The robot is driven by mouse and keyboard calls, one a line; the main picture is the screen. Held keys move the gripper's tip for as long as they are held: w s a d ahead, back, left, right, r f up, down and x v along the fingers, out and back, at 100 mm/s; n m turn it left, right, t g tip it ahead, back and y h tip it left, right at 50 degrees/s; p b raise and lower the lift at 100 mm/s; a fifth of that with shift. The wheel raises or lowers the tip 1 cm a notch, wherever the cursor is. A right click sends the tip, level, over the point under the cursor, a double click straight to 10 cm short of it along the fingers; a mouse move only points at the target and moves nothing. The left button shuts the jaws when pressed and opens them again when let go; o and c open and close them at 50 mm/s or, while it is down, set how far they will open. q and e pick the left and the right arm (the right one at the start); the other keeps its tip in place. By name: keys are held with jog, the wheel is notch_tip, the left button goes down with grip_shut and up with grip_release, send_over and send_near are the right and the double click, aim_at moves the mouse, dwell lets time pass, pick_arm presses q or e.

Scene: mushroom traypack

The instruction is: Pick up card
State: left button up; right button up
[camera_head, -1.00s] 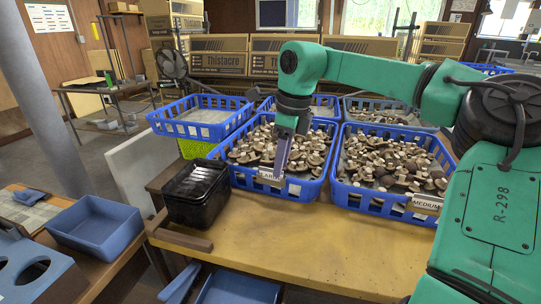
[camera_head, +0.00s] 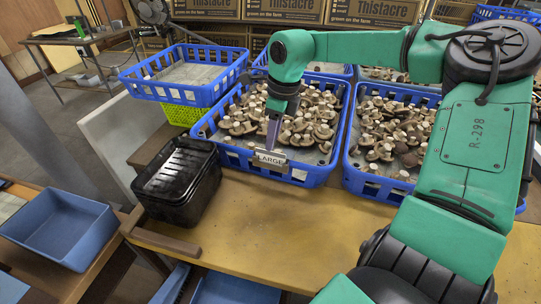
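The white card marked "LARGE" (camera_head: 271,158) is at the front rim of the middle blue crate (camera_head: 305,175), which holds mushrooms. My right gripper (camera_head: 271,145) points down, its fingertips just above or at the card's top edge. I see the fingers edge-on, so I cannot tell whether they are open, shut or touching the card. My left gripper is out of view.
A black lidded tray stack (camera_head: 177,185) stands left of the crate. Another mushroom crate (camera_head: 365,185) is to the right. An empty blue crate (camera_head: 150,92) stands behind left. The yellow tabletop (camera_head: 270,225) in front is bare.

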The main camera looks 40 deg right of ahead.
aim_at(271, 159)
notch_tip(271, 159, down, 4)
jog(key=shift+w+a+f, duration=0.1)
jog(key=shift+a, duration=0.05)
jog(key=shift+w+f, duration=0.1)
jog(key=shift+f, duration=0.05)
jog(key=shift+f, duration=0.2)
dwell(0.4)
grip_shut()
